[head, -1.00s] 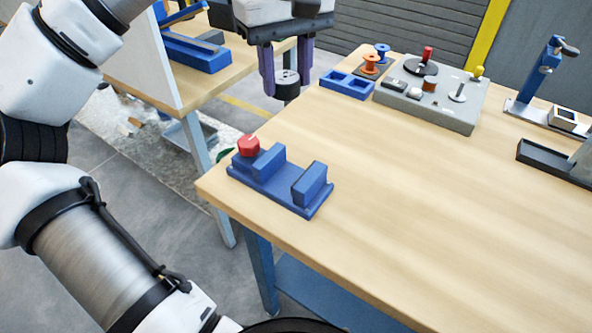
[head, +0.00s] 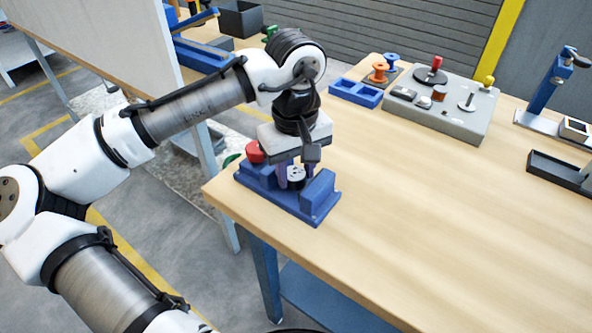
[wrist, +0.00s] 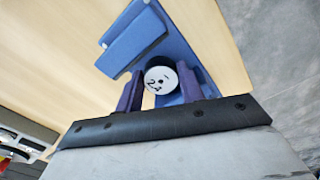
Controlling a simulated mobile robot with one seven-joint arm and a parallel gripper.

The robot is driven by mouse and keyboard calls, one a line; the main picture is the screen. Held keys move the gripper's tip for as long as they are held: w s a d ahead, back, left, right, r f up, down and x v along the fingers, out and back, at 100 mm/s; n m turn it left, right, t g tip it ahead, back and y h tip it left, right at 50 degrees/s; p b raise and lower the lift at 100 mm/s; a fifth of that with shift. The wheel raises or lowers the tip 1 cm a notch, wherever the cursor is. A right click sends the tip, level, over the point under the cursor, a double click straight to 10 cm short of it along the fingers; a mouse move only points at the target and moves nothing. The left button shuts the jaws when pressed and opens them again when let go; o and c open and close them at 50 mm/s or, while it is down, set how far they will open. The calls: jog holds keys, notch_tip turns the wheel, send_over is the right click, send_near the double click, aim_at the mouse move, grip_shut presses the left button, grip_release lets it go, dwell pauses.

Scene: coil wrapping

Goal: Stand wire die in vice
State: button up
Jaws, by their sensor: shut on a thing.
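The wire die is a short dark cylinder with a white marked top face (wrist: 161,80). It also shows in the head view (head: 296,174), low between the vice jaws. My gripper (head: 294,172) points down over the vice, its purple fingers (wrist: 160,92) shut on the die from both sides. The blue vice (head: 310,208) sits at the table's near left corner, with two raised blocks and a red knob (head: 255,151). The die looks upright between the blocks; whether it touches the vice floor is hidden.
A grey panel with knobs (head: 440,110) stands at the back of the wooden table (head: 420,200). A blue two-pocket tray (head: 355,92) and spools are beside it. A black tray (head: 560,172) lies at right. The table's middle is clear.

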aim_at(296, 175)
jog(key=shift+f, duration=0.3)
jog(key=shift+f, duration=0.2)
jog(key=o, duration=1.2)
jog(key=shift+c, duration=0.2)
jog(key=shift+r, duration=0.1)
notch_tip(296, 175, up, 12)
jog(key=shift+r, duration=0.15)
